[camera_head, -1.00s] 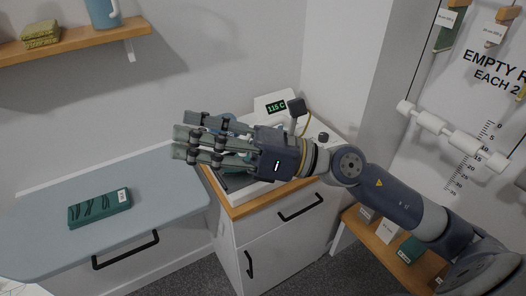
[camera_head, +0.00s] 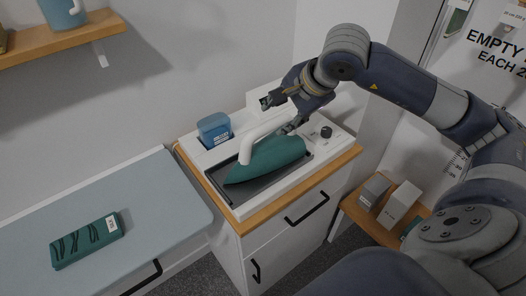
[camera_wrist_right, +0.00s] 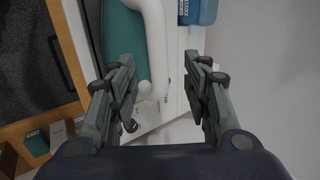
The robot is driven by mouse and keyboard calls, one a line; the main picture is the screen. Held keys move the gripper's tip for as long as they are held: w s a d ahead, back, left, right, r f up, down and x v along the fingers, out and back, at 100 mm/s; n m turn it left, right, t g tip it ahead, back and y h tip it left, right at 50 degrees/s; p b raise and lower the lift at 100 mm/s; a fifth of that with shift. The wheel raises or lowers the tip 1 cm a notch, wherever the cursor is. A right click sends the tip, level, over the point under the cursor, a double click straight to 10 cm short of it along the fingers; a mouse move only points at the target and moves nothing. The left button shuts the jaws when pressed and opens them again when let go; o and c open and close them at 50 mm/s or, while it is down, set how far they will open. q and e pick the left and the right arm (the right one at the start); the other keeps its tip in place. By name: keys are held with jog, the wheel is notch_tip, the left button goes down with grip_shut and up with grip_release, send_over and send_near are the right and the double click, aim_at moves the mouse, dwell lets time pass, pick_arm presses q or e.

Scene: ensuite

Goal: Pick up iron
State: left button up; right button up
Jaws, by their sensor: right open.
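The iron (camera_head: 266,160) has a teal body and a white handle (camera_head: 262,132). It rests on a dark plate of a white ironing station (camera_head: 326,147) on a wood-topped cabinet. My right gripper (camera_head: 291,127) is at the iron's rear, its fingers partly hidden in the head view. In the right wrist view, the open fingers of my right gripper (camera_wrist_right: 162,88) stand apart, with the rear end of the white handle (camera_wrist_right: 158,50) just ahead, between and beyond the tips. The teal body (camera_wrist_right: 125,35) shows at upper left. I cannot tell any contact. My left gripper is not in view.
A blue water container (camera_head: 214,129) stands behind the iron, also seen in the wrist view (camera_wrist_right: 203,10). A wooden shelf (camera_head: 78,36) hangs above. Boxes (camera_head: 400,203) sit at lower right.

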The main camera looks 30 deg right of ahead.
aim_at(268, 126)
jog(key=x, duration=0.3)
jog(key=shift+w+a+f+p, duration=0.15)
jog(key=shift+f+p, duration=0.15)
jog(key=shift+p, duration=0.15)
jog(key=x, duration=0.1)
jog(key=p+x, duration=0.2)
jog(key=x, duration=0.1)
jog(key=shift+a, duration=0.3)
jog(key=shift+w+f, duration=0.1)
jog(key=shift+f, duration=0.2)
jog(key=shift+w+f, duration=0.1)
jog(key=shift+c, duration=0.8)
grip_shut()
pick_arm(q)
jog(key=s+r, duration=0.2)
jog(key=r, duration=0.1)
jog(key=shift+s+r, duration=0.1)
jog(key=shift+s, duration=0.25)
